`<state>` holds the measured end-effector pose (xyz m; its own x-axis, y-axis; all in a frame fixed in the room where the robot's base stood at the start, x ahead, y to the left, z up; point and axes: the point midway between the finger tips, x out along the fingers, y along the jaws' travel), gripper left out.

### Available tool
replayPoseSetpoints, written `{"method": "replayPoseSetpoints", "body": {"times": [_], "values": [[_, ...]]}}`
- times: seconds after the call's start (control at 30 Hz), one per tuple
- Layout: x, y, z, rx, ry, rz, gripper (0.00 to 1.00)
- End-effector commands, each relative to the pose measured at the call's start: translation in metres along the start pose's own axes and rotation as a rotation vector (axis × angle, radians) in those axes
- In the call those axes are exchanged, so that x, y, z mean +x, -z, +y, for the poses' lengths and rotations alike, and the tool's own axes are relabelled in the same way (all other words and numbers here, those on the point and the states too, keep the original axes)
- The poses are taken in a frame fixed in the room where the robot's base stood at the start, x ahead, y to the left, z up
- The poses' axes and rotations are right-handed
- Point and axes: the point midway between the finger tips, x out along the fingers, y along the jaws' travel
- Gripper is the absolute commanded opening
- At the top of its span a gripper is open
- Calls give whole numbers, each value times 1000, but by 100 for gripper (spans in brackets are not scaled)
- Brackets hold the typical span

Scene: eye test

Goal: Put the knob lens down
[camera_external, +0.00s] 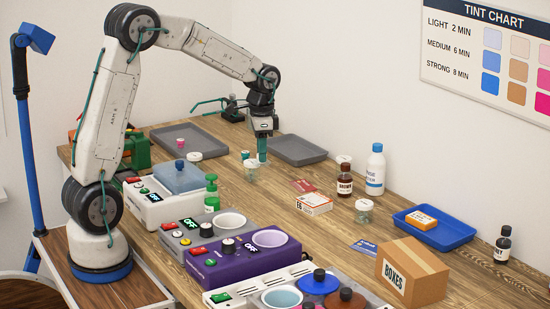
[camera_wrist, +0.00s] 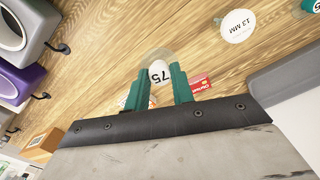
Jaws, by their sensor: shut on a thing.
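My gripper (camera_external: 262,160) points down over the wooden table, its teal fingers shut a small width apart. In the wrist view the fingers (camera_wrist: 162,88) stand on either side of a clear round piece with a white top marked 75 (camera_wrist: 160,72), which I take for the knob lens. In the external view a clear piece with a white top (camera_external: 251,171) shows at the fingertips, slightly left of them. Its underside is low at the tabletop; I cannot tell whether it touches. The exact grip contact is hidden.
A white disc marked 13 MM (camera_wrist: 238,25) lies nearby. Grey trays (camera_external: 298,150) (camera_external: 188,141) lie to the right and behind left. A red card (camera_external: 303,186), a small box (camera_external: 313,204) and a brown bottle (camera_external: 344,180) are at the right. Devices (camera_external: 240,262) stand in front.

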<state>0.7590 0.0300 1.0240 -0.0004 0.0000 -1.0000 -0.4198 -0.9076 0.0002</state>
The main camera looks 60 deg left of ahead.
Motion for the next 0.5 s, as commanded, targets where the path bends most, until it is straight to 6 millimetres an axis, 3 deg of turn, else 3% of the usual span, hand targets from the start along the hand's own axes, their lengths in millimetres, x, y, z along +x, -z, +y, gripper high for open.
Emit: {"method": "replayPoseSetpoints", "body": {"times": [0.33,0.5], "values": [[-52,0,0,0,2,4,2],[-49,-13,-36,-28,0,-1,2]]}}
